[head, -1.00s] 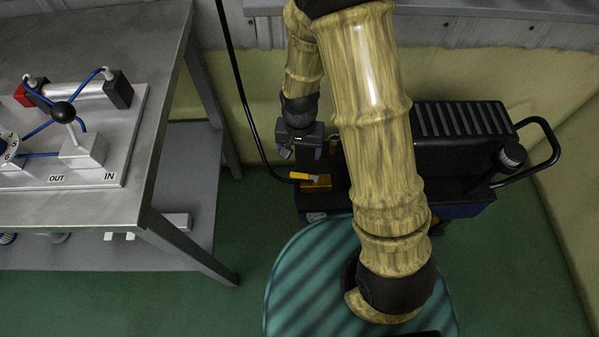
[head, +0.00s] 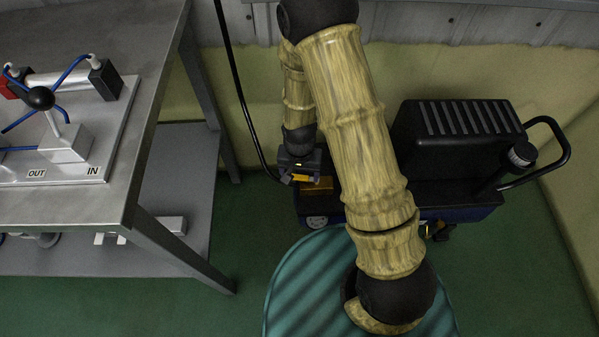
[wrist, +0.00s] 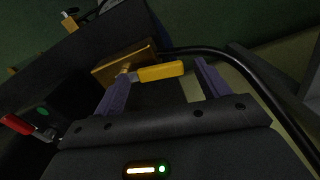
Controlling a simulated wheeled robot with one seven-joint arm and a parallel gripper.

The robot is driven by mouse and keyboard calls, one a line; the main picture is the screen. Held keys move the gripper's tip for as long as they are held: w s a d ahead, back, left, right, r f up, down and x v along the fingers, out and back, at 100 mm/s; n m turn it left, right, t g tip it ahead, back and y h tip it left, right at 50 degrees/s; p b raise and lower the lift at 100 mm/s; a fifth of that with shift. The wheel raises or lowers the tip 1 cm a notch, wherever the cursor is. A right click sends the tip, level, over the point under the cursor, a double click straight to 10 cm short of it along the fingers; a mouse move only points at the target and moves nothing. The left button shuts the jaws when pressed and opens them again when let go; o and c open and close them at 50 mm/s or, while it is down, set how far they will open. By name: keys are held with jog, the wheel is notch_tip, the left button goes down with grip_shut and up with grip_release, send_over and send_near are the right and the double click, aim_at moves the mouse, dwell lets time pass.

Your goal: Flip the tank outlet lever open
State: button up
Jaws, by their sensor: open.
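The outlet lever has a yellow handle and sits on a brass block at the left end of the dark compressor tank. In the head view the yellow lever (head: 302,178) shows just below my gripper (head: 297,170), with the brass block (head: 318,186) beside it. In the wrist view the yellow lever (wrist: 160,71) lies across the space between the two purple fingers of my gripper (wrist: 163,75), and the brass block (wrist: 124,62) is behind it. My gripper is open. Whether a finger touches the lever I cannot tell.
A black hose (head: 242,95) runs down to the outlet and passes close to the right finger in the wrist view (wrist: 252,80). A red-handled lever (wrist: 16,124) is at the left there. A metal bench (head: 150,150) with a valve panel (head: 100,135) stands left.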

jog(key=c, duration=1.4)
jog(key=shift+s+r+n+p, duration=0.2)
jog(key=shift+s+n+p, duration=0.1)
jog(key=shift+n+p, duration=0.4)
jog(key=shift+s+f+n+p, duration=0.2)
jog(key=shift+n+p, duration=0.1)
jog(key=shift+n, duration=0.1)
jog(key=o, duration=1.4)
notch_tip(320, 180, up, 18)
jog(key=p, duration=0.6)
jog(key=shift+f, duration=0.25)
